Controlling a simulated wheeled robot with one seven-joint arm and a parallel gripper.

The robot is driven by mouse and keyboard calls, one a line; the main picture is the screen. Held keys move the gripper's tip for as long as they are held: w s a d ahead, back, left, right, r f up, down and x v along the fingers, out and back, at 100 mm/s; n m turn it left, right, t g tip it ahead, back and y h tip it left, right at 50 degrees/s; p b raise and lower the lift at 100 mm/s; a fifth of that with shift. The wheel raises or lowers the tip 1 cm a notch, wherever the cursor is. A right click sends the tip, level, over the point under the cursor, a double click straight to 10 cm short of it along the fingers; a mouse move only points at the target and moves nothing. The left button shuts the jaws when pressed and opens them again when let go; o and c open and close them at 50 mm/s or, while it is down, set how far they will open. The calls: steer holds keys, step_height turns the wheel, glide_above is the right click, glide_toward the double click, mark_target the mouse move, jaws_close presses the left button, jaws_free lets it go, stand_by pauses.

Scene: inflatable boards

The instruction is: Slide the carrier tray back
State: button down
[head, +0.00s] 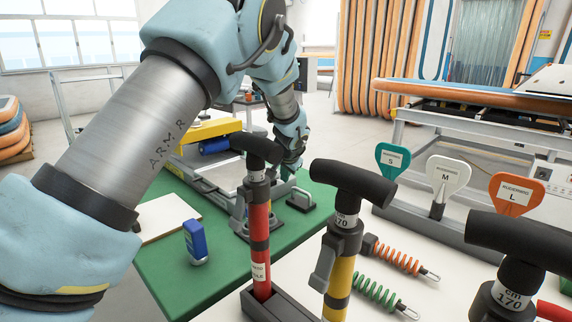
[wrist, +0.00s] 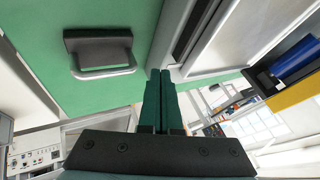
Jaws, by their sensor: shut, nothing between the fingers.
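The carrier tray (head: 222,174) is a flat, pale grey tray in a metal frame on the green table top (head: 183,277). In the wrist view, the grey frame and pale surface of the tray (wrist: 212,42) fill the upper right. My gripper (wrist: 160,74) is shut and empty, its green fingers together at the near corner of the frame. I cannot tell whether they touch it. In the head view, my gripper (head: 290,168) is at the tray's right end, its tips partly hidden.
A blue item (head: 195,242) stands in front. Black-handled red (head: 260,235) and yellow (head: 341,270) pumps stand close on the right.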

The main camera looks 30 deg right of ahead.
mark_target(275, 184)
steer(key=shift+w+a+f+p, duration=0.15)
steer(key=shift+w+p, duration=0.2)
steer(key=shift+w, duration=0.4)
steer(key=shift+w+f+p, duration=0.1)
steer(key=shift+w+p, duration=0.2)
steer(key=shift+w, duration=0.5)
steer(key=shift+w+a+f+p, duration=0.15)
steer(key=shift+w+p, duration=0.2)
steer(key=shift+w, duration=0.4)
